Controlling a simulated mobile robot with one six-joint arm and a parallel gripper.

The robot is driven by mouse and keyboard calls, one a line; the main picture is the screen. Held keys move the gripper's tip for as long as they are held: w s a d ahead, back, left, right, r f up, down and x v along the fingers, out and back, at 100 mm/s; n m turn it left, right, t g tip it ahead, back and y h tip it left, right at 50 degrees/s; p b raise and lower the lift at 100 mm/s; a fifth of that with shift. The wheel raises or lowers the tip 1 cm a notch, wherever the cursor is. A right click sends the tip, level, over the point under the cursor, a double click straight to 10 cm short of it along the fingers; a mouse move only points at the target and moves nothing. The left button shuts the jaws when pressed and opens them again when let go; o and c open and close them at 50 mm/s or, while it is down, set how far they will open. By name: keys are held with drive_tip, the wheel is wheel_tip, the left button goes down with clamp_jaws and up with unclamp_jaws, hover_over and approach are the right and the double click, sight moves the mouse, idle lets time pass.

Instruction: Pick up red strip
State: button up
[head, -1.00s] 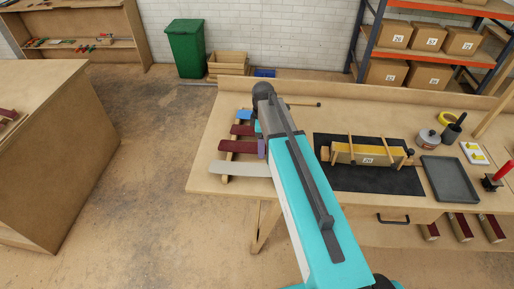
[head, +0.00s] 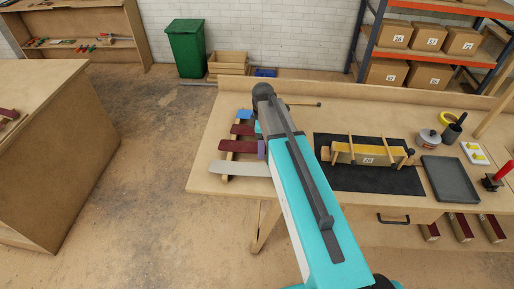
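Several coloured strips lie across a wooden rack (head: 230,156) at the left of the workbench. A dark red strip (head: 242,130) lies below a blue strip (head: 244,114). A longer maroon strip (head: 236,146) lies below it, and a pale grey strip (head: 240,169) is nearest the front edge. A small purple piece (head: 262,150) shows at the maroon strip's right end; I cannot tell whether it is a separate strip. My turquoise and grey arm reaches over the bench just right of the strips and covers their right ends. My gripper is hidden behind the arm.
A clamped yellow lamination (head: 365,154) sits on a black mat (head: 350,180) right of my arm. A grey tray (head: 449,180), a tape roll (head: 447,118) and a red-handled tool (head: 501,171) are farther right. Open floor lies left of the bench.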

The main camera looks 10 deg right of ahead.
drive_tip(key=c, duration=1.2)
drive_tip(key=shift+r+b, duration=0.85)
drive_tip(key=shift+r, duration=1.15)
drive_tip(key=s+d+b, duration=0.1)
drive_tip(key=s+d, duration=0.1)
drive_tip(key=s, duration=0.3)
drive_tip(key=s+d+r+b, duration=0.1)
drive_tip(key=s+d+b, duration=0.1)
drive_tip(key=s, duration=0.3)
drive_tip(key=s+d+b, duration=0.1)
drive_tip(key=s+d, duration=0.1)
drive_tip(key=s, duration=0.2)
drive_tip(key=shift+s+r, duration=0.3)
drive_tip(key=shift+s, duration=0.1)
drive_tip(key=shift+w, duration=0.1)
drive_tip(key=shift+w+a+r+m, duration=0.25)
drive_tip(key=shift+w+m, duration=0.15)
drive_tip(key=shift+w, duration=0.1)
drive_tip(key=w+a+r+m, duration=0.4)
drive_tip(key=w+a+m, duration=0.3)
drive_tip(key=w+m, duration=0.1)
drive_tip(key=shift+w+r, duration=0.35)
drive_tip(key=shift+w, duration=0.55)
